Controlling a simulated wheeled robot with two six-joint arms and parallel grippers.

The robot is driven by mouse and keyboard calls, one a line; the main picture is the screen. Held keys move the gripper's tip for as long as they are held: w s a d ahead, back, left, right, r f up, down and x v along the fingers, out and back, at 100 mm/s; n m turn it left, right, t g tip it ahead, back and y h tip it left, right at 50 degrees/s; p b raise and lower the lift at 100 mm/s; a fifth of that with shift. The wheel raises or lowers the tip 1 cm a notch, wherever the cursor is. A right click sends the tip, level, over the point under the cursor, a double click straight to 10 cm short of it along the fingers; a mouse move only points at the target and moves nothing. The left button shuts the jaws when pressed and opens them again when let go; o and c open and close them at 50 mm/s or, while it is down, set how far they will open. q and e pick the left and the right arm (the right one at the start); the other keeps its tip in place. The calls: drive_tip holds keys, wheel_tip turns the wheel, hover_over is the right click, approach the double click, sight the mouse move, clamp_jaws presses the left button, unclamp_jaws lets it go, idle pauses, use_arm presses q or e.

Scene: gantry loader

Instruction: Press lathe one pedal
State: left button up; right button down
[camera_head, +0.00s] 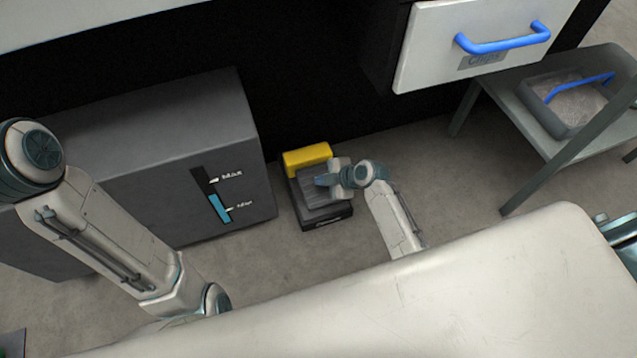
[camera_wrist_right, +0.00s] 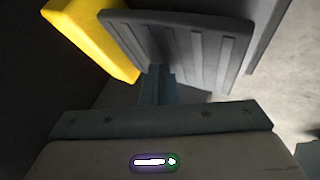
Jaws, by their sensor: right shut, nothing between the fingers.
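The pedal (camera_head: 313,188) is a dark grey ribbed plate on a low black base on the floor, with a yellow block (camera_head: 308,158) at its back. My right gripper (camera_head: 322,181) is shut and empty, with its fingertips over the ribbed plate. In the right wrist view the ribbed plate (camera_wrist_right: 185,45) and yellow block (camera_wrist_right: 88,35) fill the upper part, and the shut fingers (camera_wrist_right: 158,82) reach to the plate's edge. I cannot tell whether they touch it. My left arm enters at the left of the head view; its gripper is out of view.
A grey coolant-style tank (camera_head: 150,120) with a level gauge stands left of the pedal. A white drawer (camera_head: 430,45) with a blue handle is at upper right. A grey stand (camera_head: 545,140) holds a bin (camera_head: 570,125) at right. Floor between pedal and stand is clear.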

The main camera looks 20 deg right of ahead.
drive_tip(key=shift+f, duration=0.35)
drive_tip(key=shift+r, duration=0.1)
idle(0.4)
drive_tip(key=shift+r+p, duration=0.75)
drive_tip(key=shift+r, duration=0.3)
drive_tip(key=shift+r, duration=0.15)
wheel_tip(320, 180, up, 5)
drive_tip(key=p, duration=0.4)
idle(0.4)
